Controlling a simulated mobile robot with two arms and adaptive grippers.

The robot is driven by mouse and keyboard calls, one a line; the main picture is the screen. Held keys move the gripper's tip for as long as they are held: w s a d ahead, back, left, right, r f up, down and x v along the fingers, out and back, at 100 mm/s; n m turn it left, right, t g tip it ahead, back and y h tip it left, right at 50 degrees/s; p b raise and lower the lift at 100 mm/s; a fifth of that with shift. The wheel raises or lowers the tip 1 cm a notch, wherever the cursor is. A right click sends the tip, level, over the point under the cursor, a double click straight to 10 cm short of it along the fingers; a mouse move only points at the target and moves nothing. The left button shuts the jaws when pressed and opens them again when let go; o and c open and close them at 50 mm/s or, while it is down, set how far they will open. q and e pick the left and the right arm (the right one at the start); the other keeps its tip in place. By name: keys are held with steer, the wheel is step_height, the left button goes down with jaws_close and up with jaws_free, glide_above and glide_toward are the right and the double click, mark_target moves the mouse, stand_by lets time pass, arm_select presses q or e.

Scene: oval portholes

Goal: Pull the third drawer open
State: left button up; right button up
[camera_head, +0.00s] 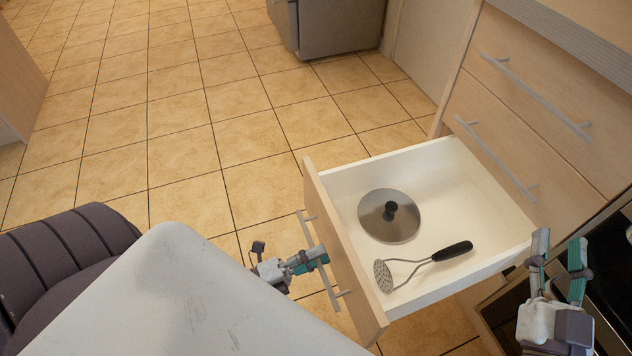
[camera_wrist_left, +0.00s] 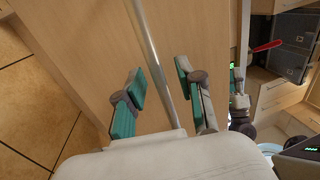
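The third drawer (camera_head: 352,268) from the top is pulled well out, its white inside showing. Its bar handle (camera_head: 334,285) is on the outer face. My left gripper (camera_head: 312,259) is at the handle. In the left wrist view the handle bar (camera_wrist_left: 150,45) runs between the fingers of my left gripper (camera_wrist_left: 160,82), which stand apart with gaps on both sides of the bar. My right gripper (camera_head: 556,258) is open and empty, beside the drawer's right side.
A round metal lid (camera_head: 389,225) and a masher (camera_head: 420,264) with a black handle lie in the drawer. Two closed drawers (camera_head: 535,115) are above it. A grey appliance (camera_head: 335,25) stands at the back. The tiled floor (camera_head: 190,130) left of the drawer is clear.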

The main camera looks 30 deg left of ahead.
arm_select(q)
steer(key=v, duration=1.2)
stand_by(0.4)
